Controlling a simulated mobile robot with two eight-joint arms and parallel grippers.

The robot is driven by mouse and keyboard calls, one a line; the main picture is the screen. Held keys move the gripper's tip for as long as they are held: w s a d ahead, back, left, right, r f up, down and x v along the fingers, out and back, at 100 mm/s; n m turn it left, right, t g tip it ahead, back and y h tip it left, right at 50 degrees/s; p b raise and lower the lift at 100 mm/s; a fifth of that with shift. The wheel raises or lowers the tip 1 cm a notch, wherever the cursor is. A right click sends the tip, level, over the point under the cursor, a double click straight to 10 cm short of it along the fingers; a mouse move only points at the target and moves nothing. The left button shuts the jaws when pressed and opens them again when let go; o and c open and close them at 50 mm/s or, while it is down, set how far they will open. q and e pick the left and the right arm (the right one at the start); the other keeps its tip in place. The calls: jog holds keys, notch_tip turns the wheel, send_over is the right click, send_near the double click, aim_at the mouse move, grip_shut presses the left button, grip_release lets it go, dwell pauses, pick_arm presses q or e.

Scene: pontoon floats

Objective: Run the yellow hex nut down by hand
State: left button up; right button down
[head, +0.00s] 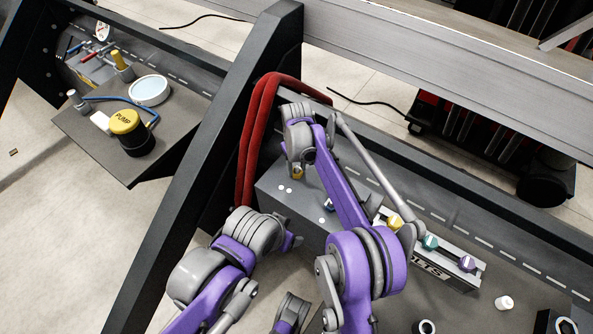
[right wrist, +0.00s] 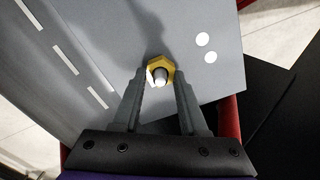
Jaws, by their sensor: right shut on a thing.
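The yellow hex nut (right wrist: 160,65) sits around a pale metal stud on a grey block, with the stud's end showing through its middle. My right gripper (right wrist: 162,88) has its two fingers on either side of the nut, shut on it. In the head view the nut (head: 298,174) is a small yellow patch below my right wrist, and the fingertips are mostly hidden by the wrist. My left arm comes in at the lower left of the head view; its gripper fingers cannot be seen.
The grey block (head: 272,190) has white dots on top. A bolt rack (head: 455,277) holds yellow, teal and purple heads. A red hose (head: 247,150) hangs over the dark beam. A white cylinder (head: 504,302) stands at right. A yellow-topped pump (head: 125,123) stands on the far-left shelf.

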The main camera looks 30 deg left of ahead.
jog(key=m, duration=0.6)
jog(key=shift+w+d+f+p, duration=0.1)
jog(key=shift+w+p, duration=0.1)
jog(key=shift+p, duration=0.2)
jog(key=m, duration=0.2)
jog(key=shift+m, duration=0.4)
jog(key=m+p, duration=0.1)
jog(key=m, duration=0.3)
jog(key=shift+m, duration=0.3)
jog(key=m, duration=0.4)
jog(key=shift+s+m, duration=0.15)
jog(key=shift+m, duration=0.25)
jog(key=c, duration=0.9)
grip_release()
jog(key=shift+a, duration=0.2)
jog(key=o, duration=0.3)
jog(key=shift+a+f, duration=0.1)
jog(key=shift+o, duration=0.2)
